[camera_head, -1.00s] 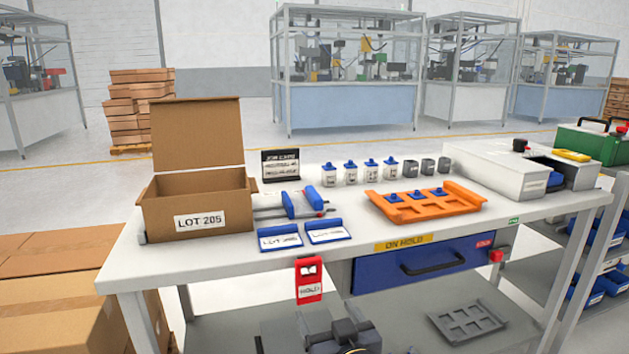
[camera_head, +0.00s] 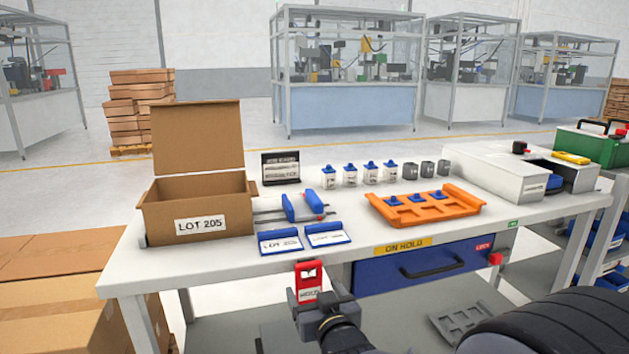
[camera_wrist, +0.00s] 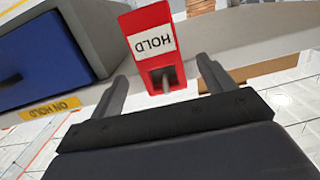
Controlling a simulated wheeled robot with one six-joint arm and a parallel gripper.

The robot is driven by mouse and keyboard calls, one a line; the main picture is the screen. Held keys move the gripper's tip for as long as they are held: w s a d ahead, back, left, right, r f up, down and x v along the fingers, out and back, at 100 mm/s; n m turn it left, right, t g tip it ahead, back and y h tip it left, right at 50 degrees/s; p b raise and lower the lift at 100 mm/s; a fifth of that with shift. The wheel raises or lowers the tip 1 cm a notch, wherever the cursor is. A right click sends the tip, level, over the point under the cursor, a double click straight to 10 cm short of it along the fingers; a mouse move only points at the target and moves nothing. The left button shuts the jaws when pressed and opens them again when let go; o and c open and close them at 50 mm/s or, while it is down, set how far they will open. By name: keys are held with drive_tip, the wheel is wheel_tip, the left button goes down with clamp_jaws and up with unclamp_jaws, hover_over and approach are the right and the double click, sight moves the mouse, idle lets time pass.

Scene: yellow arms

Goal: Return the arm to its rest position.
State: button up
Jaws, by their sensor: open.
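My gripper (camera_head: 310,294) is open at the front edge of the workbench (camera_head: 225,265). In the wrist view its two dark fingers (camera_wrist: 162,70) stand apart with the red HOLD tag (camera_wrist: 150,38) just beyond and between their tips. In the head view the tag (camera_head: 308,270) hangs at the bench's front edge, and my gripper covers its lower part. I cannot tell whether a finger touches the tag. My arm reaches up from the bottom of the head view, its dark links filling the lower right.
The blue drawer (camera_head: 380,274) with a black handle is right of my gripper. Above on the bench are an open LOT 205 carton (camera_head: 160,215), two blue-edged cards and an orange tray (camera_head: 450,208). A grey tray (camera_head: 465,318) lies on the lower shelf.

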drive_tip(key=f+v, duration=0.1)
drive_tip(key=v, duration=0.6)
drive_tip(key=shift+w+d+r+m+g+h+p, duration=0.15)
drive_tip(key=shift+w+d+g+h+p, duration=0.35)
drive_tip(key=shift+p, duration=0.8)
drive_tip(key=shift+w+d+f+m+g+h+p, duration=0.1)
drive_tip(key=shift+w+d+g+h+p, duration=0.15)
drive_tip(key=shift+w+g+p, duration=0.8)
drive_tip(key=shift+w+d+r+m+g+h+p, duration=0.15)
drive_tip(key=shift+w+d+h+p, duration=0.3)
drive_tip(key=shift+p, duration=1.1)
drive_tip(key=shift+a+f, duration=0.1)
drive_tip(key=shift+f, duration=0.05)
